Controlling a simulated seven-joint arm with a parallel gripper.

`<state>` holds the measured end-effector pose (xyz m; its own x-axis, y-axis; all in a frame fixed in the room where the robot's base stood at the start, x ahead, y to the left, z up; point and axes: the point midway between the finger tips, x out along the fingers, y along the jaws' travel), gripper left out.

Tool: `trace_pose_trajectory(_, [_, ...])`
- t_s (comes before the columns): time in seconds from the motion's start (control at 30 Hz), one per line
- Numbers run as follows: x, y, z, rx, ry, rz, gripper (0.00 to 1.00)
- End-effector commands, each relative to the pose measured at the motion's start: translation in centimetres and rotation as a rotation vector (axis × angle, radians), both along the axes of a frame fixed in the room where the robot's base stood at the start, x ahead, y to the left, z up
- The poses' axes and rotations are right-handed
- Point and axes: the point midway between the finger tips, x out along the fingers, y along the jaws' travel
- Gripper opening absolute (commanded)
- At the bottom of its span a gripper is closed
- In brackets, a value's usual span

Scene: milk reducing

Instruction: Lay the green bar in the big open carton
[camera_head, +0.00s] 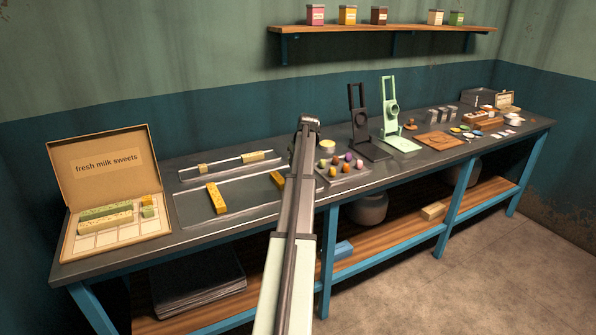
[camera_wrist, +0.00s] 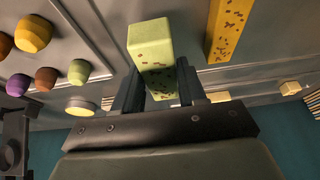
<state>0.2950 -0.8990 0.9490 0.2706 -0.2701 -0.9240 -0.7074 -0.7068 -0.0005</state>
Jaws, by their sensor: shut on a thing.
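My gripper (camera_wrist: 158,82) is shut on a green bar (camera_wrist: 150,36) with brown flecks, which sticks out between the two fingers in the wrist view. In the head view my arm hides the fingers and the held bar. The big open carton (camera_head: 71,246) stands at the left end of the bench, lid up, labelled "fresh milk sweets". It holds a green bar (camera_head: 103,210), a yellowish bar (camera_head: 104,222) and small pieces at the right; its front cells look empty. My gripper is well to the right of the carton.
A yellow bar (camera_head: 216,198) lies on a metal tray (camera_head: 240,205) between the carton and my arm. Coloured sweets (camera_head: 337,161) and a black stand (camera_head: 366,135) are to the right. A shelf (camera_head: 400,29) hangs above.

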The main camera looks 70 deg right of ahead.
Motion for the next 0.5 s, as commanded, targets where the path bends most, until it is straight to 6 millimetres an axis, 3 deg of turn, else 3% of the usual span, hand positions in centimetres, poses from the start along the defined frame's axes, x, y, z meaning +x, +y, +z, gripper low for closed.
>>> trace_pose_trajectory(0.2, [0.0, -0.1, 3.7, -0.002, -0.001, 0.000, 0.07])
trace_pose_trajectory(0.5, [0.0, 0.0, 5.7, -0.001, -0.001, 0.000, 0.07])
